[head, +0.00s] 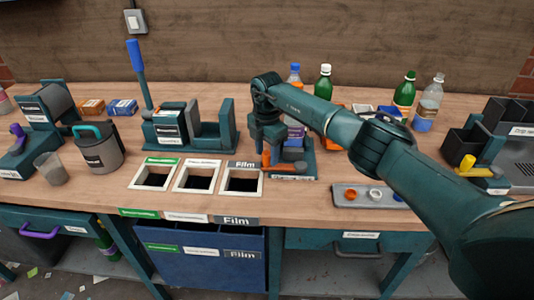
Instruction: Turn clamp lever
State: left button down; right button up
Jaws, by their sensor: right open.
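A teal fixture (307,160) stands on the bench right of centre, with a label on its front edge. An orange-handled part (290,169), which looks like the clamp lever, lies low across its front. A short upright orange piece (266,158) shows at its left end; I cannot tell if both are one lever. My right gripper (267,148) points down over the left side of the fixture, open, close above the orange parts. Whether it touches them is unclear. The arm hides part of the fixture. My left gripper is not in view.
Three framed openings (195,191) lie left of the fixture. A press with a tall blue-handled lever (134,58) stands behind them. A grey tray (345,194) with small caps lies to the right. Bottles (325,83) stand behind my right arm.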

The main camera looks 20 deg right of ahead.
notch_tip(320, 180, up, 12)
jog(key=shift+r+b, duration=0.15)
jog(key=shift+b, duration=0.25)
